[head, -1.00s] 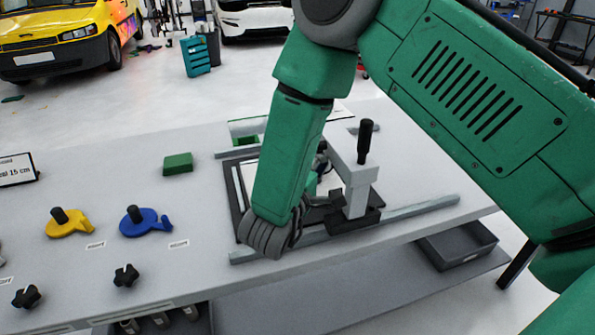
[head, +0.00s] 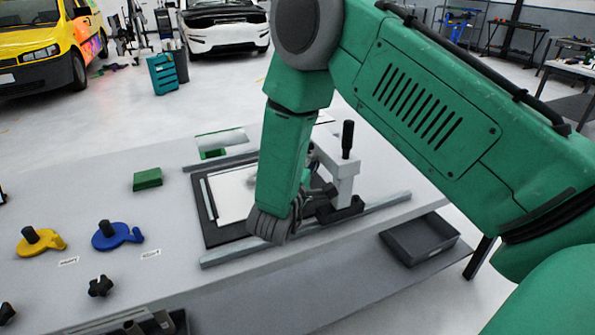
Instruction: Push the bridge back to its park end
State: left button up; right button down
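The bridge (head: 344,178) is a grey gantry with an upright black handle (head: 347,139) and a black foot at its near end. It straddles the dark board with a white sheet (head: 231,195), right of the sheet. The foot is at the near rail (head: 385,205), past its middle towards the right end. My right gripper (head: 322,192) is at the left side of the bridge, close to or touching it; contact is unclear. My forearm hides much of the gripper and part of the bridge. My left gripper is out of view.
A green block (head: 147,179), a yellow tool (head: 40,241) and a blue tool (head: 116,235) lie on the table left of the board. Black star knobs (head: 101,286) are near the front edge. A grey tray (head: 420,239) sits below, at right. The near rail is clear right of the bridge.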

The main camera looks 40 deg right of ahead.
aim_at(324, 162)
jog(key=d, duration=0.1)
jog(key=s+d, duration=0.1)
jog(key=d+r+p, duration=0.1)
jog(key=shift+s+d, duration=0.3)
jog(key=d, duration=0.3)
jog(key=shift+d+f+p, duration=0.15)
jog(key=shift+d+p, duration=0.25)
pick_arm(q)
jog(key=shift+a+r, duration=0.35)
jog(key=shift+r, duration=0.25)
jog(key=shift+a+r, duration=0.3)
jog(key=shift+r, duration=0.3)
pick_arm(e)
jog(key=s+d, duration=0.1)
jog(key=d, duration=0.6)
jog(key=shift+s+d+f, duration=0.15)
jog(key=shift+s+f, duration=0.05)
jog(key=shift+s, duration=0.2)
